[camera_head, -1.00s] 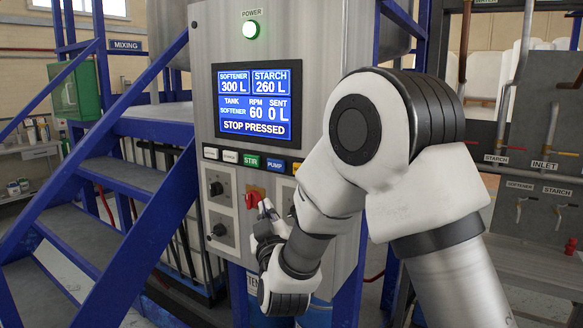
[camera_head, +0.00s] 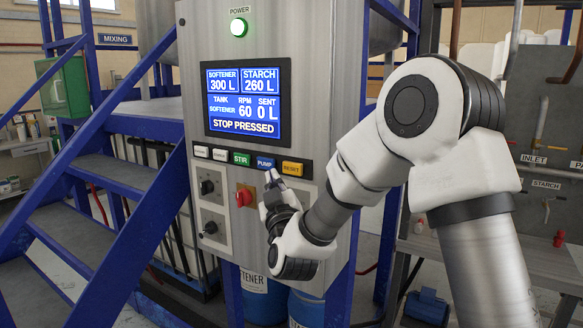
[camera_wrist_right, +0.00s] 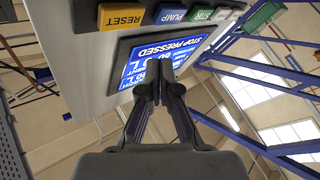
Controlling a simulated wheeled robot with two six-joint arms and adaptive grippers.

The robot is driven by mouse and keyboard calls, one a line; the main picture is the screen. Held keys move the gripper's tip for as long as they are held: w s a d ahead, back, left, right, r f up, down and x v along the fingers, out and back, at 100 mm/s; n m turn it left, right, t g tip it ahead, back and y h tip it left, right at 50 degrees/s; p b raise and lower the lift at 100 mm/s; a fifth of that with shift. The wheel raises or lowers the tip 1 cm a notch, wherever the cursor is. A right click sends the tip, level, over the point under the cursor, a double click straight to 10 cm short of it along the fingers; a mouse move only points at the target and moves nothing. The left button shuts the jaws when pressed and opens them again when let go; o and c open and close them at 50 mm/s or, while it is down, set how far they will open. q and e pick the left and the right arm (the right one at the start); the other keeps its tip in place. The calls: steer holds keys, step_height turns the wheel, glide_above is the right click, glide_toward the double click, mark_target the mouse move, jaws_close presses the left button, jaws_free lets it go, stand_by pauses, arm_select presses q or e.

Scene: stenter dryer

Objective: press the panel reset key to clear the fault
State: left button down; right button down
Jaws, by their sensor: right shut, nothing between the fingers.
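The control panel (camera_head: 195,60) faces me, and its display (camera_head: 245,127) reads "STOP PRESSED". The yellow RESET key (camera_head: 292,168) is at the right end of the key row, right of the blue PUMP key (camera_head: 265,163). It also shows in the right wrist view, upper left (camera_wrist_right: 122,17). My right gripper (camera_head: 270,178) is shut and empty, its tips just below the PUMP key and left of RESET in the head view. In the right wrist view the shut fingertips (camera_wrist_right: 158,72) overlap the display's edge. Contact with the panel cannot be told. My left gripper is not in view.
A red switch (camera_head: 244,196) sits below the STIR key (camera_head: 241,158), beside black knobs (camera_head: 208,187). The green POWER lamp (camera_head: 239,27) is lit. Blue stairs (camera_head: 110,175) stand at left, and a grey bench with valves (camera_head: 545,185) at right. Blue drums are below the panel.

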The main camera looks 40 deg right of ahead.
mark_target(287, 165)
steer(key=d, duration=0.1)
steer(key=w+d, duration=0.1)
steer(key=d, duration=0.2)
steer(key=shift+w, duration=0.35)
steer(key=shift+d, duration=0.1)
stand_by(1.0)
steer(key=shift+w+d, duration=0.15)
steer(key=shift+d, duration=0.15)
steer(key=shift+w+d, duration=0.2)
steer(key=shift+d, duration=0.3)
stand_by(0.7)
steer(key=shift+a, duration=0.1)
steer(key=shift+s+a+f+b, duration=0.15)
steer(key=shift+s+a+b, duration=0.15)
steer(key=shift+a, duration=0.5)
